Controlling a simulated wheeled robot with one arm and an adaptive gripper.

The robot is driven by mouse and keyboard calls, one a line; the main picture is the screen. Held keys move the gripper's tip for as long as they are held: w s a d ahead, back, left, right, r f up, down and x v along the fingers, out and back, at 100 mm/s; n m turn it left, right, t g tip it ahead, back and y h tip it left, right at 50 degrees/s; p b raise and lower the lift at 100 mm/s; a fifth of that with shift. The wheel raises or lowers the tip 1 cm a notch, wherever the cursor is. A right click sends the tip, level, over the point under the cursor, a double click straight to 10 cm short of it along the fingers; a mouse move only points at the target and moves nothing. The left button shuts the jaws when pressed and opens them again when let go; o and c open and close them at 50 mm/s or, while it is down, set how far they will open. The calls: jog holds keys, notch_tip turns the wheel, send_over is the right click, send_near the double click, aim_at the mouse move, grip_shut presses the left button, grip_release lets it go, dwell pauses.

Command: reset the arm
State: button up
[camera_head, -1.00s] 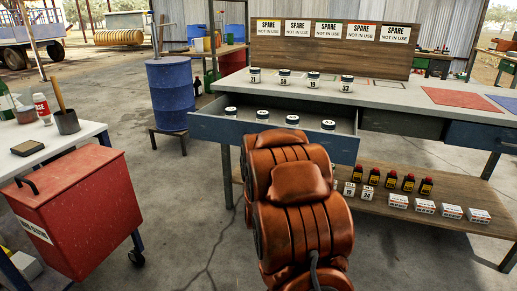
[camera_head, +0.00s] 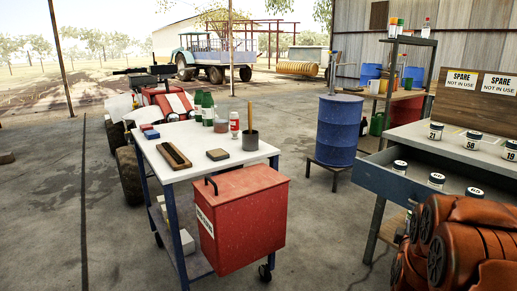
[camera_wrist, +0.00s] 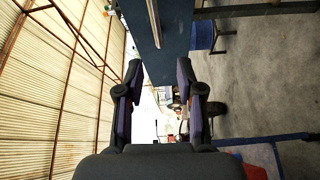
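My orange arm (camera_head: 465,245) shows at the lower right of the head view, in front of the open drawer, folded close to the camera. Its end is out of that view. In the wrist view my gripper (camera_wrist: 160,92) is open, with its two dark fingers well apart. Nothing is between the fingertips that they touch. The wrist picture is turned sideways: a corrugated wall is on the left and the concrete floor on the right. A blue flat surface (camera_wrist: 162,45) runs down from the top, beyond the fingers.
The open drawer (camera_head: 385,183) holds several jars, and more stand on the bench above. A white-topped cart (camera_head: 190,138) carries bottles, and a red bin (camera_head: 243,222) is at its side. A blue barrel (camera_head: 338,130) stands behind. The floor at left is clear.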

jog(key=s+a+r+m+g+y+p, duration=0.4)
jog(key=a+p, duration=0.3)
jog(key=a, duration=0.4)
jog(key=s+a+r+m+g+y+p, duration=0.1)
jog(key=s+a+r+g+y+p, duration=0.2)
jog(key=s+a+r+y+p, duration=0.45)
jog(key=s+a+r+m+g+p, duration=0.1)
jog(key=s+a+r+g+p, duration=0.2)
jog(key=s, duration=0.6)
jog(key=s+a+r+m+g+p, duration=0.2)
jog(key=s+a+r+p, duration=0.3)
jog(key=s, duration=0.4)
jog(key=s+a+r+m+g+h+p, duration=0.1)
jog(key=s+a+r+g+p, duration=0.3)
jog(key=s, duration=0.6)
jog(key=shift+a+r+m+g+p, duration=0.3)
jog(key=shift+a+r+m+p, duration=0.25)
jog(key=shift+a, duration=0.45)
